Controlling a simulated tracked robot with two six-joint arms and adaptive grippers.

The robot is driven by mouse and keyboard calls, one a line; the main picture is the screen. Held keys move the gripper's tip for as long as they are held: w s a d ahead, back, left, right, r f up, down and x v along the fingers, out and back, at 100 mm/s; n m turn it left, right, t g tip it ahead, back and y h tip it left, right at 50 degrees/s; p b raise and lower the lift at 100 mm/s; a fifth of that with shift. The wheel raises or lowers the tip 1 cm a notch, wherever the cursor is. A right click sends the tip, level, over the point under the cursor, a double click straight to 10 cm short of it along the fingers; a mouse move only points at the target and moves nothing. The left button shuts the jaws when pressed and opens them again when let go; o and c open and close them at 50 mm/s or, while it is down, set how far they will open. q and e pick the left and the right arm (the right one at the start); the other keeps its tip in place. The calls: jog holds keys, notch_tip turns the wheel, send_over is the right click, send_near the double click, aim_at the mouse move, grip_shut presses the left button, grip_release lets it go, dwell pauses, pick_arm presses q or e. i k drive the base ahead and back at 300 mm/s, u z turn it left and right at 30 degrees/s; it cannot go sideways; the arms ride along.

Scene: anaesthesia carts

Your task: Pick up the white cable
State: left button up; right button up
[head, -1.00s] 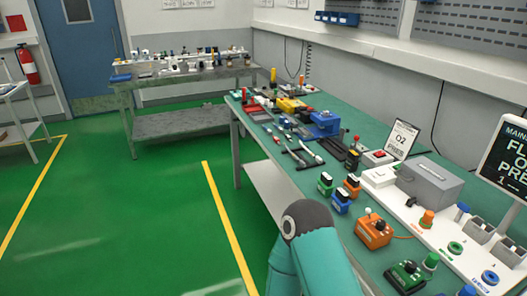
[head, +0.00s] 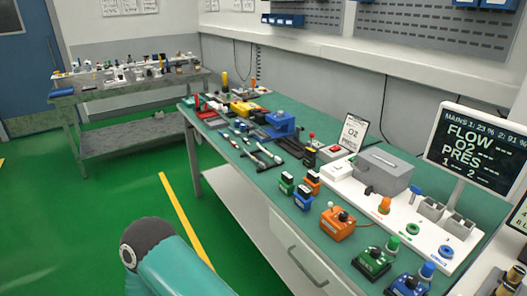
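No white cable can be made out clearly. Several slim white and dark pieces (head: 264,154) lie in the middle of the green-topped bench (head: 240,174), too small to tell whether one is a cable. A teal arm link of mine with a dark grey rounded joint shows at the bottom left of the head view, apart from the bench. Neither gripper is in view.
An orange box (head: 337,224), a green box (head: 372,262) and a grey box (head: 383,170) stand on the right half of the bench. A monitor (head: 478,148) rises at right. A second table (head: 135,94) stands at the back left. Green floor is clear at left.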

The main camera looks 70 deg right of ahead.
aim_at(278, 160)
jog(key=u, duration=0.25)
jog(key=i, duration=1.6)
jog(key=z, duration=3)
jog(key=k, duration=0.6)
jog(key=z, duration=0.25)
jog(key=i, duration=1.65)
jog(key=u, duration=0.3)
